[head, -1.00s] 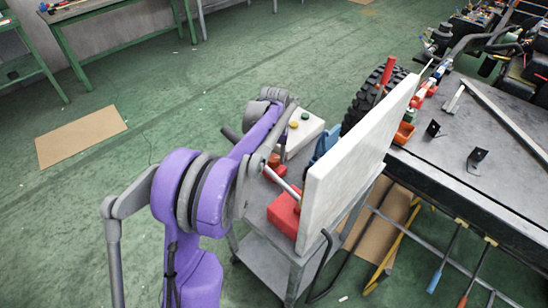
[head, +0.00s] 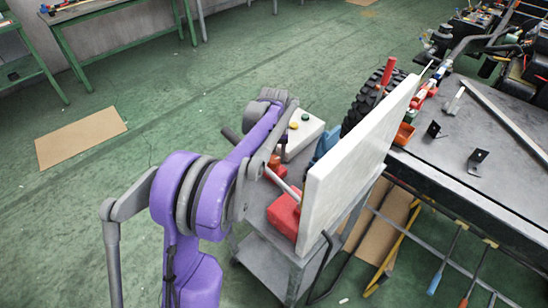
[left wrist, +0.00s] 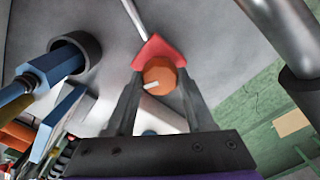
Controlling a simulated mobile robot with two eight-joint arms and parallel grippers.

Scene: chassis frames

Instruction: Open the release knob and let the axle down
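The release knob (left wrist: 160,76) is round and orange with a white mark, in the middle of the left wrist view. A red part (left wrist: 160,47) shows behind it, with a slim metal rod rising from that. My left gripper (left wrist: 160,85) has its fingers apart on either side of the knob. A narrow gap seems to show at each side. In the head view the left arm reaches over the grey cart (head: 262,262), and its forearm mostly hides the fingers. A red block (head: 285,214) with a metal rod stands there. I cannot make out the axle. My right gripper is out of view.
A large white panel (head: 345,160) stands upright right of the red block and blocks the space behind. A black tyre (head: 365,103) and a dark workbench (head: 470,130) lie beyond. A button box (head: 303,135) sits on the cart.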

